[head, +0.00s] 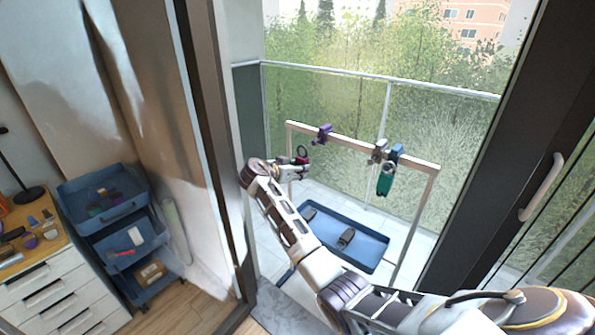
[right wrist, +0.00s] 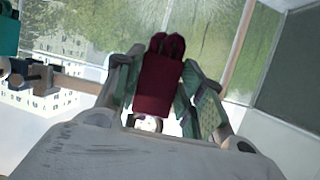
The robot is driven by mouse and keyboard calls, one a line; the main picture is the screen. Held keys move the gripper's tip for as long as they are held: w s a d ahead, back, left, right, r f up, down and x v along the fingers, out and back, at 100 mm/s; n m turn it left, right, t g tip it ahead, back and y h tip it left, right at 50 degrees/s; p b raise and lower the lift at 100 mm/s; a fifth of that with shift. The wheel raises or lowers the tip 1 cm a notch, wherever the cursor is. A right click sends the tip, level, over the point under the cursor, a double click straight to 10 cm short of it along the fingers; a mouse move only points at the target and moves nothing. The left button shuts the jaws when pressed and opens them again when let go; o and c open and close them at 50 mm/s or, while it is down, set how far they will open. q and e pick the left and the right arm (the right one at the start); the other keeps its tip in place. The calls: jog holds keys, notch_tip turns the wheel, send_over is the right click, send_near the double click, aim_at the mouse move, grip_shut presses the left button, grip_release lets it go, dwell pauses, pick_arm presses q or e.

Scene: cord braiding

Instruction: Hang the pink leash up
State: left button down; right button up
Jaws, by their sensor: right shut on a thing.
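A dark red-pink bundle, which looks like the pink leash (right wrist: 160,88), is between the fingers of my right gripper (right wrist: 158,100) in the right wrist view. My right gripper is shut on it. In the head view the right gripper (head: 294,169) is at the left end of the rack, below the level of its top bar (head: 349,142). A small dark loop and a reddish part of the leash (head: 303,159) show there. I cannot tell whether the leash touches the rack. My left gripper is not in view.
A purple clip (head: 323,134), a grey clip (head: 378,151) and a blue clip (head: 397,153) sit on the bar. A teal bundle (head: 385,181) hangs at right. A blue tray (head: 372,263) with dark items lies below. The door frame (head: 214,130) stands left of my arm.

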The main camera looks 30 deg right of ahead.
jog(key=shift+w+d, duration=0.15)
jog(key=shift+d, duration=0.1)
